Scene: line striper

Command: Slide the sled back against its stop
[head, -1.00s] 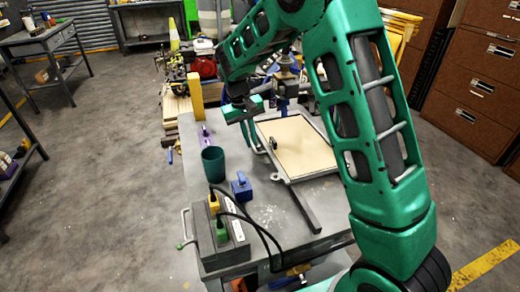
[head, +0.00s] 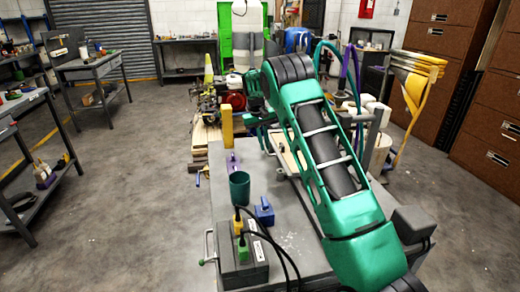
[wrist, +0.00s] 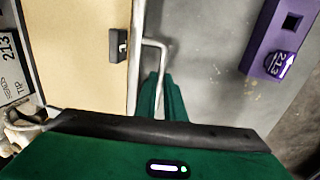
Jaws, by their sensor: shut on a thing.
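The sled appears to be the framed tray with a tan board. In the wrist view its tan surface (wrist: 85,50) fills the left, with a pale metal edge and a bent silver handle (wrist: 161,50) on its right side. My gripper (wrist: 163,88) has its green fingers shut on this handle. In the head view my arm covers most of the tray, leaving a strip of its tan board (head: 291,160) visible; the fingertips are hidden there. A small dark block (wrist: 118,45) sits on the board near its edge. I cannot make out the stop.
A purple block marked 213 (wrist: 275,45) lies right of the handle in the wrist view. On the bench are a green cup (head: 239,187), a blue block (head: 264,211), a yellow post (head: 227,126) and a grey box with cables (head: 243,265). Floor left of the bench is clear.

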